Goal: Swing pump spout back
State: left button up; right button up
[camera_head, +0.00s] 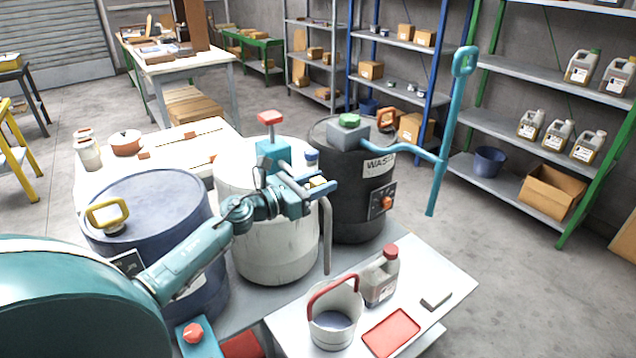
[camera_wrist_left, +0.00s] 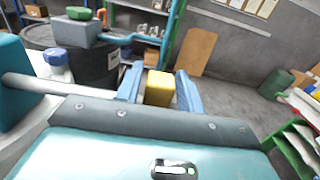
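The teal pump (camera_head: 273,156) with a red knob (camera_head: 270,117) stands on the white drum (camera_head: 262,250). Its grey spout reaches right and its pipe (camera_head: 327,235) hangs down outside the drum's right side. My left gripper (camera_head: 322,187) is at the spout's outer end, above the hanging pipe. A yellow block (camera_wrist_left: 158,89) lies between the two blue fingers (camera_wrist_left: 160,86) in the left wrist view, with a thin gap seeming to show beside it. The fingers look open around it; contact is not clear. My right gripper is not in view.
A black waste drum (camera_head: 345,190) with a green-capped pump and blue handle stands to the right. A blue drum (camera_head: 150,200) is at left. A bucket (camera_head: 333,318), jug (camera_head: 381,278) and red tray (camera_head: 391,333) stand in front.

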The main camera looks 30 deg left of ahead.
pick_arm(q)
grip_shut()
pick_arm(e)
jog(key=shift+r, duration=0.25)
